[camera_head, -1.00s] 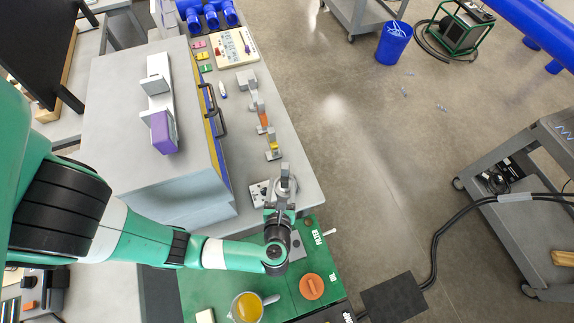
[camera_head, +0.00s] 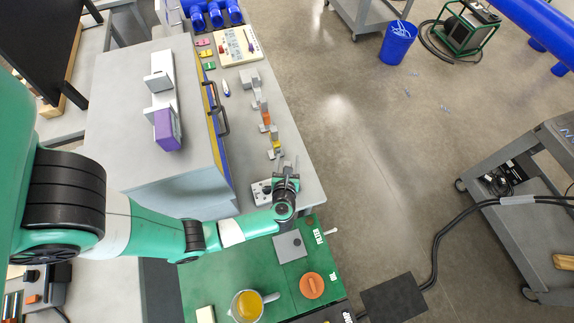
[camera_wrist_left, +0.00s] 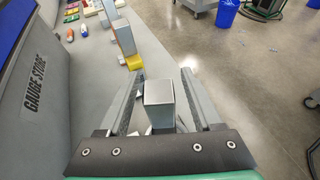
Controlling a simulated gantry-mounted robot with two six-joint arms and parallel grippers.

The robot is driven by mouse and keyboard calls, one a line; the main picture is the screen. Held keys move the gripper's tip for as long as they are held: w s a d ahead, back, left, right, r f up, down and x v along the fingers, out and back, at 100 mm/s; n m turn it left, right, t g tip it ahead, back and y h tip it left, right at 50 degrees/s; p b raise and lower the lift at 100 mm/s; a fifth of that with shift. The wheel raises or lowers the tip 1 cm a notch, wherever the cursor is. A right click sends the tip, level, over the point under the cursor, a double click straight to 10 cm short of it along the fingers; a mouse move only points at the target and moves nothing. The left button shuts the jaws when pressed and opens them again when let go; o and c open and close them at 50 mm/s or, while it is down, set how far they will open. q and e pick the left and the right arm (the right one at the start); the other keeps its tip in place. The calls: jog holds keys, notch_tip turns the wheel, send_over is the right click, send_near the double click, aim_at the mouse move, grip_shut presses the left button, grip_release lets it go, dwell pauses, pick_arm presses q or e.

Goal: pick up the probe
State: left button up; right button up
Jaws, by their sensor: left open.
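My left gripper (camera_head: 287,168) is open above the front right part of the grey bench top. In the left wrist view its two fingers (camera_wrist_left: 163,98) stand on either side of an upright grey block-topped piece (camera_wrist_left: 159,92), with a gap showing at each side. This piece may be the probe, but I cannot tell for sure. Its lower part is hidden by the gripper. A white plate with dark round spots (camera_head: 262,191) lies just left of the gripper in the head view. My right gripper is not in view.
A row of small blocks, with an orange one (camera_head: 265,119), stands beyond the gripper. The grey cabinet marked GAUGE STORE (camera_wrist_left: 38,85) is to the left. A green panel (camera_head: 240,268) with a mug (camera_head: 247,306) and an orange cap (camera_head: 312,286) lies nearer. Open floor is right.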

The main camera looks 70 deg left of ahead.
pick_arm(q)
jog(key=shift+c, duration=0.3)
grip_shut()
dwell(1.1)
